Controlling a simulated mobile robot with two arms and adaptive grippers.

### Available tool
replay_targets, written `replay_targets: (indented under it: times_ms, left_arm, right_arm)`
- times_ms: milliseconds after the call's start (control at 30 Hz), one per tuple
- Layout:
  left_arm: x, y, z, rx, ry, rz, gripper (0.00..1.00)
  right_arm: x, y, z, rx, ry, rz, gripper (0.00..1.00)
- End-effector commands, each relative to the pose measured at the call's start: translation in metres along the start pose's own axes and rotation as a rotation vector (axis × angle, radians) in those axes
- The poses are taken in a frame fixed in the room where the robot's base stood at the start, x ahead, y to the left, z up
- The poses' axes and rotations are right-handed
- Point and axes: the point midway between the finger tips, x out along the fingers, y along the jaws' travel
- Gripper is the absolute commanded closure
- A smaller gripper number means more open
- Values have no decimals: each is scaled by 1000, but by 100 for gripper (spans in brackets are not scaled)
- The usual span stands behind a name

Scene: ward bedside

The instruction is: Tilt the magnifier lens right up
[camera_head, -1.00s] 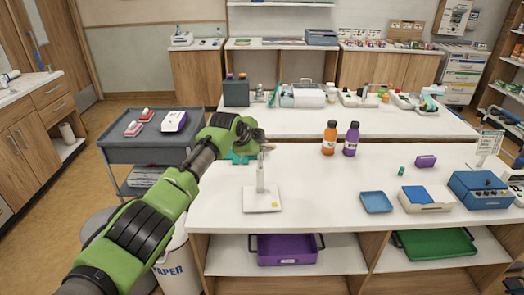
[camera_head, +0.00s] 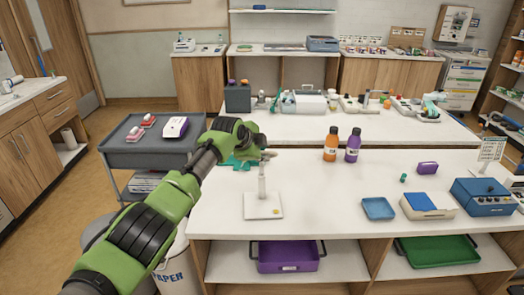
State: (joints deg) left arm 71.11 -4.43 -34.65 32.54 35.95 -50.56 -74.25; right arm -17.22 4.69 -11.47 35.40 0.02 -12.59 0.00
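The magnifier stands on the near white counter, with a flat white square base (camera_head: 263,207) and an upright pale post (camera_head: 262,182). Its lens head, at the top of the post, is small and largely hidden by my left gripper, so its tilt cannot be made out. My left arm reaches in from the lower left. My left gripper (camera_head: 267,155) is at the top of the post, touching or very close to the head. Its fingers are too small to show whether they are open or shut. My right gripper is out of view.
An orange bottle (camera_head: 331,144) and a purple bottle (camera_head: 353,145) stand to the right of the magnifier. A blue tray (camera_head: 378,208) and a blue box (camera_head: 484,197) lie farther right. Teal cloth-like items (camera_head: 240,163) lie behind my arm. The counter between magnifier and tray is clear.

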Motion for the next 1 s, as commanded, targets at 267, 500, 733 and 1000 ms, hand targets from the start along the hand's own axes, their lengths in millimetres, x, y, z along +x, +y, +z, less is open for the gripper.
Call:
replay_targets:
  times_ms: [267,500,733,1000]
  left_arm:
    - [-11,-1,0,0,3,-2,75]
    - [-34,0,1,2,0,-3,75]
    - [-63,0,1,1,-1,-2,75]
    - [-101,-1,1,0,0,-3,75]
  right_arm:
    - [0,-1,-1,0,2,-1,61]
    - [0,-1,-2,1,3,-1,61]
    - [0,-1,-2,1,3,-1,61]
    - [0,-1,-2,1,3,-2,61]
